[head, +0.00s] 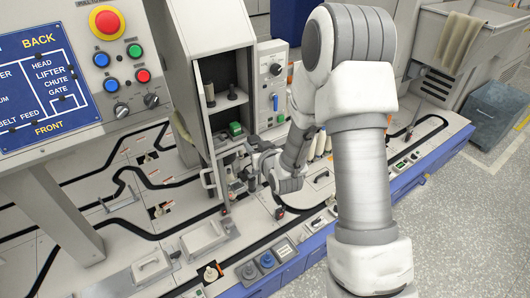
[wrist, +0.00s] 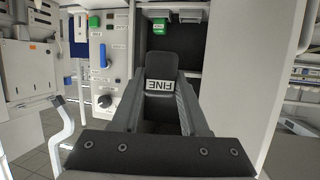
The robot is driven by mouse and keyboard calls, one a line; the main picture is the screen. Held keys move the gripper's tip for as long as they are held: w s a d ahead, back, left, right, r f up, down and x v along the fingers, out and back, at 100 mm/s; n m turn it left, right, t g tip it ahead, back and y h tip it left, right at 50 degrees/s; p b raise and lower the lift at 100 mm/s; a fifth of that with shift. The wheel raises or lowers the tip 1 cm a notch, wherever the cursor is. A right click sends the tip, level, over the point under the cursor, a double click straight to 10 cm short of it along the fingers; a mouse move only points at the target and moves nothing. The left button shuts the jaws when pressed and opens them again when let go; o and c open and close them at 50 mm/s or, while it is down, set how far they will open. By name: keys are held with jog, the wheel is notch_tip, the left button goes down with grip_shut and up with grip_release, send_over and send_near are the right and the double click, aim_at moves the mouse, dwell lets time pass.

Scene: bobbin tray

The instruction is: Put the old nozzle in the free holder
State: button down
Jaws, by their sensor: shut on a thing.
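My gripper (wrist: 160,88) is shut on a dark piece with a white label (wrist: 159,86) that reads FINE, upside down in the wrist view. I cannot tell from its shape whether this is the old nozzle; its lower part lies between the fingers. In the head view my gripper (head: 247,172) is low in front of the open cabinet (head: 197,75), and the held piece is too small to make out there. A green block (head: 235,129) sits on a cabinet shelf and also shows in the wrist view (wrist: 159,22).
Spools (head: 210,95) stand on the shelf above the green block. A control panel with a knob (head: 275,69) is right of the cabinet and also shows in the wrist view (wrist: 104,101). The cabinet's pale side wall (wrist: 241,70) is close on the right of the gripper.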

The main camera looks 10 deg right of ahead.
jog(key=w+a+f+n+g+y+b, duration=0.1)
jog(key=w+a+f+n+y+b, duration=0.2)
jog(key=w+a+f+b, duration=0.5)
jog(key=w+a, duration=0.1)
jog(key=w, duration=0.3)
jog(key=w+a+b, duration=0.1)
jog(key=w, duration=0.4)
jog(key=w+a, duration=0.1)
jog(key=w, duration=0.3)
jog(key=shift+w+a+f, duration=0.15)
jog(key=shift+a+f, duration=0.1)
jog(key=shift+f, duration=0.1)
jog(key=shift+f+b, duration=0.6)
jog(key=shift+b, duration=0.25)
jog(key=shift+f, duration=0.2)
jog(key=shift+f+b, duration=0.75)
jog(key=shift+b, duration=0.05)
dwell(0.4)
jog(key=shift+c, duration=1.7)
grip_release()
